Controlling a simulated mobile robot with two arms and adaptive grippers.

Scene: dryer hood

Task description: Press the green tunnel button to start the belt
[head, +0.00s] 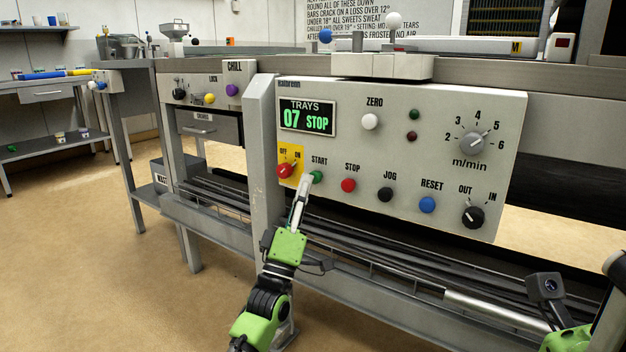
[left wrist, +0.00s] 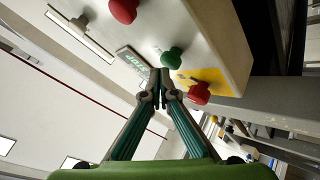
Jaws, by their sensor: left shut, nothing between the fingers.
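The green START button (head: 317,176) sits on the front of the grey control panel (head: 400,115), between the red-and-yellow OFF/ON switch and the red STOP button. My left gripper (head: 304,181) is shut and empty, its tips just left of the green button and partly over the yellow plate. In the left wrist view the shut fingertips (left wrist: 156,79) are close below the green button (left wrist: 171,57); whether they touch it I cannot tell. The display (head: 307,118) reads TRAYS 07 STOP. Part of my right arm shows at the lower right; its finger opening is unclear.
The red OFF/ON switch (head: 285,170) is close to my left fingertips, and the red STOP button (head: 348,185) is to the right. A black JOG button (head: 385,194) and blue RESET button (head: 428,204) follow. A grey post (head: 261,140) stands left of the panel.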

